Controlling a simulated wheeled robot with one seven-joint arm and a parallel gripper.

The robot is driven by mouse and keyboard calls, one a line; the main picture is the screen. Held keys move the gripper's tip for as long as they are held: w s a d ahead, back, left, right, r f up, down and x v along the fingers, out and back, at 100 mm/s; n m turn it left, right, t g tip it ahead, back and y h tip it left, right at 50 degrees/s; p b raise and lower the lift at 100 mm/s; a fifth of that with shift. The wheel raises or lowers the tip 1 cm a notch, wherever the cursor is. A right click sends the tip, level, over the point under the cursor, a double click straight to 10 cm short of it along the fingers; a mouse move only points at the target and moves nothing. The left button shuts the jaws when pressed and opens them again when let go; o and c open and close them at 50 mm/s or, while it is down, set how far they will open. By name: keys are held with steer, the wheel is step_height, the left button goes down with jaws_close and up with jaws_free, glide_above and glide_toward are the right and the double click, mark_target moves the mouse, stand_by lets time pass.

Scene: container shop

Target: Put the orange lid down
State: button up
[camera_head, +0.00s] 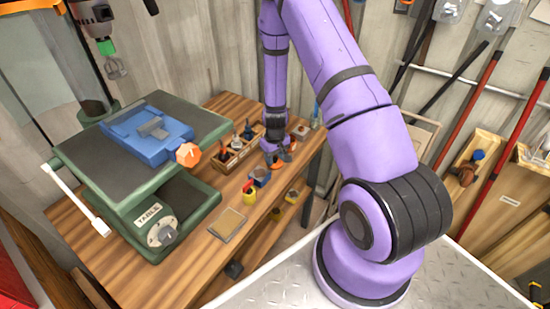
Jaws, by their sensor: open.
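My gripper (279,158) points down over the right part of the wooden workbench (190,262), close above small items there. It is open. A small orange-brown patch shows right by its fingertips, but it is too small to tell whether this is the orange lid or whether the gripper touches it. A small blue container (260,178) stands just below and left of the gripper. A yellow container with a red top (249,192) stands farther forward on the bench.
A green drill press table (75,150) bears a blue vise (135,128) with an orange knob (187,154), left of my gripper. A wooden rack with small bottles (232,156) stands close left. A flat tan tray (227,224) lies at the front. Bare bench lies around it.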

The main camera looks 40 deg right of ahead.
step_height(320, 180, up, 12)
step_height(320, 180, up, 14)
steer(key=t, duration=0.1)
glide_above(275, 159)
steer(key=s+a, duration=0.1)
steer(key=a, duration=0.3)
steer(key=s+a+r+t, duration=0.1)
steer(key=s+a+r, duration=0.1)
steer(key=r, duration=0.3)
steer(key=s+a+r+t, duration=0.1)
steer(key=s+a+r, duration=0.15)
steer(key=r, duration=0.35)
steer(key=s+a+r+t, duration=0.1)
steer(key=s+a+r, duration=0.1)
steer(key=s+r, duration=0.4)
steer(key=s+a+r+t, duration=0.1)
steer(key=s+r, duration=0.6)
steer(key=s, duration=0.8)
steer(key=shift+a+n, duration=0.3)
steer(key=shift+a, duration=0.45)
steer(key=shift+w+d, duration=0.1)
steer(key=shift+c, duration=0.3)
